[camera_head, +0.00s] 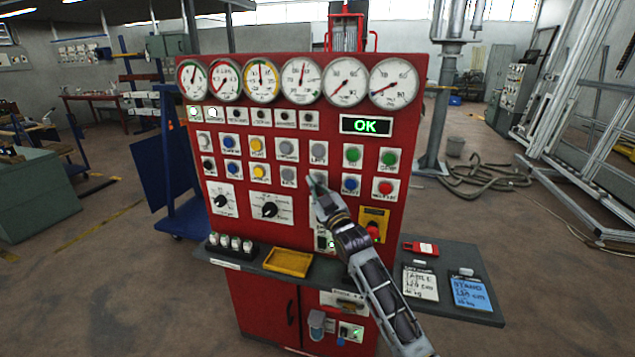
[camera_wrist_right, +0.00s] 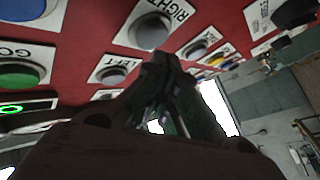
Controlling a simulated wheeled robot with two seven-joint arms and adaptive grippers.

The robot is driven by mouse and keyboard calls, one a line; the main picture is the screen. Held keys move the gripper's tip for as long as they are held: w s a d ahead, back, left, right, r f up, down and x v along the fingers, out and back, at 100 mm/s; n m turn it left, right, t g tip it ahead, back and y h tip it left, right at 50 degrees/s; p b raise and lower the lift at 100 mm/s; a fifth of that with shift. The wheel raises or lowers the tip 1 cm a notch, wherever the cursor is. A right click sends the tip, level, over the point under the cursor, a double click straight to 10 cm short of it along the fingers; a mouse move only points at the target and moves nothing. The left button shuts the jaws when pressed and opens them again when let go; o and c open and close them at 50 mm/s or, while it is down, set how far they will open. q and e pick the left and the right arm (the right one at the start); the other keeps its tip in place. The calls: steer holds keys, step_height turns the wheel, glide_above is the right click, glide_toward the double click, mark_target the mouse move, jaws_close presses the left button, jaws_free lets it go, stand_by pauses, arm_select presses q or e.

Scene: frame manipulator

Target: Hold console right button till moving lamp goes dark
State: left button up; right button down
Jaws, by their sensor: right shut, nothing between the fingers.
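The red console (camera_head: 330,225) stands in front of me with several rows of round buttons. In the right wrist view, the grey right button (camera_wrist_right: 150,31) sits on a white plate labelled RIGHT. In the head view my right gripper (camera_head: 318,183) covers most of that button. My right gripper (camera_wrist_right: 165,65) is shut and empty, its fingertips close to the button; I cannot tell whether they press it. A row of small lamps runs below the gauges. Its two leftmost lamps (camera_head: 213,113) look lit; their labels are too small to read. My left gripper is out of view.
The grey left button (camera_wrist_right: 113,75) and the green GO button (camera_wrist_right: 22,75) are close by. A green OK display (camera_head: 366,126) is lit. A grey shelf (camera_head: 460,310) below holds a yellow tray (camera_head: 288,262) and cards. A red knob (camera_head: 374,231) sits near my right wrist.

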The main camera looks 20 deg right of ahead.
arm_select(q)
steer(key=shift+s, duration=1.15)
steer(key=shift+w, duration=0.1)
